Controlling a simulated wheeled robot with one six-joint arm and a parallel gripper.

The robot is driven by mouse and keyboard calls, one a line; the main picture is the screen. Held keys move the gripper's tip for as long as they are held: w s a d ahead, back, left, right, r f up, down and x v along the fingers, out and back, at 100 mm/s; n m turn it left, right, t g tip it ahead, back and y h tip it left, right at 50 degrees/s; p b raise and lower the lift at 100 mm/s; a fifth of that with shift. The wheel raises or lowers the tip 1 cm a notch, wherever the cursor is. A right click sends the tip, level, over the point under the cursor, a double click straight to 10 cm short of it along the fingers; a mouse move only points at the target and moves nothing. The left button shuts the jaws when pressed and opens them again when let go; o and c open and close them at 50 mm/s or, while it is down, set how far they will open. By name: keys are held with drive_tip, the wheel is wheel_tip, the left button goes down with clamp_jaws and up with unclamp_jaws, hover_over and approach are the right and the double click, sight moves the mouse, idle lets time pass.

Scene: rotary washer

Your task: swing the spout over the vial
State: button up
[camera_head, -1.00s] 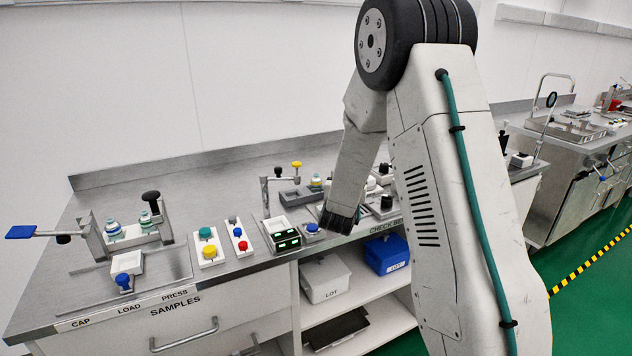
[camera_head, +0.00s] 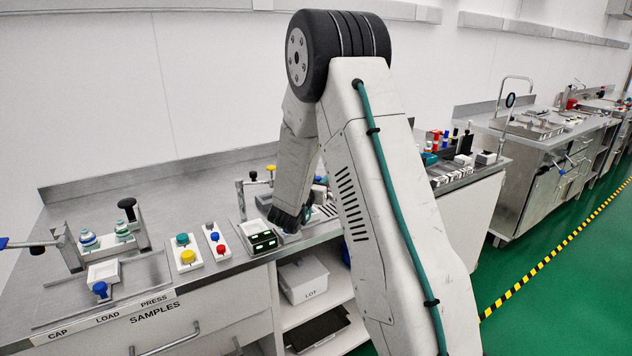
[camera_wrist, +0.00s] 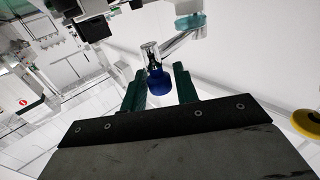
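My gripper (camera_head: 288,222) is low over the bench front, just right of a small unit with green displays (camera_head: 263,241). In the wrist view, my gripper's two dark green fingers (camera_wrist: 159,86) are apart. A blue knob (camera_wrist: 157,82) under a chrome post (camera_wrist: 150,54) shows between them, with a narrow gap visible on the right side; contact is unclear. A pale arm (camera_wrist: 184,39), seemingly the spout, runs from the post toward a clear teal-tinted piece (camera_wrist: 190,21), possibly the vial. In the head view, my arm hides most of this washer area.
A yellow knob (camera_wrist: 306,122) is at the wrist view's right edge. Left on the bench are a button panel (camera_head: 187,252), another button panel (camera_head: 216,243) and a press fixture (camera_head: 104,238). A white lot bin (camera_head: 303,279) sits on the shelf below.

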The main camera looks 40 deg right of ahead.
drive_tip(key=shift+o, duration=0.6)
drive_tip(key=shift+a, duration=0.1)
drive_tip(key=shift+s+a, duration=0.15)
drive_tip(key=shift+a, duration=0.2)
drive_tip(key=v, duration=0.7)
drive_tip(key=shift+d+f, duration=0.1)
